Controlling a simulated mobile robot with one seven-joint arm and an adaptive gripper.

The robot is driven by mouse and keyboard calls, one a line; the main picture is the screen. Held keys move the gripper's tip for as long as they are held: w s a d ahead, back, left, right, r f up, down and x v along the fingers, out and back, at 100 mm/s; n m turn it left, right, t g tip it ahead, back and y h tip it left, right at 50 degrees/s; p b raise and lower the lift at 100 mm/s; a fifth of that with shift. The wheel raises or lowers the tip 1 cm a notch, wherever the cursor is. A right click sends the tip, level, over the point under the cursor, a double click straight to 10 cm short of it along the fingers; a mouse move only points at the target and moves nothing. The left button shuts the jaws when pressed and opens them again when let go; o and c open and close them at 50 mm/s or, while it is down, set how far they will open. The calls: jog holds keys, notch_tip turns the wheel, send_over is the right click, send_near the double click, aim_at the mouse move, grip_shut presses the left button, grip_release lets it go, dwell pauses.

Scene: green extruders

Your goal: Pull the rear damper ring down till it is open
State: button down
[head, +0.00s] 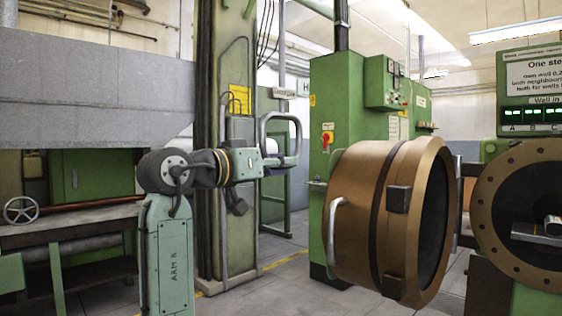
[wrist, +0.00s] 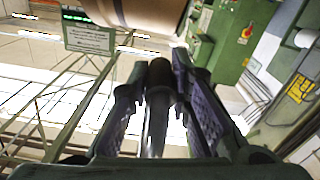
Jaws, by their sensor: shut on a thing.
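A thick grey metal loop (head: 298,140), which looks like the damper ring, stands upright left of centre in the head view. A small label plate and a thin vertical pipe are above it. My gripper (head: 274,161) is at the loop's lower part, at the end of my arm reaching in from the left. In the wrist view my gripper (wrist: 163,95) has its two purple-padded fingers closed around a dark, rounded piece (wrist: 160,76) with a grey metal bar below it. The fingers hide much of the held part, and I cannot tell how far the ring is pulled.
A large brown barrel door (head: 365,220) with a grey handle stands open on the right, beside the round flanged opening (head: 500,215). A green cabinet (head: 345,120) is behind. A green column (head: 224,90) stands close behind my arm. Grey floor is free between them.

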jog(key=c, duration=1.6)
grip_release()
jog(key=shift+f, duration=0.25)
jog(key=shift+o, duration=0.7)
jog(key=shift+w+a, duration=0.1)
jog(key=shift+w, duration=0.05)
jog(key=shift+r, duration=0.1)
jog(key=v, duration=1.2)
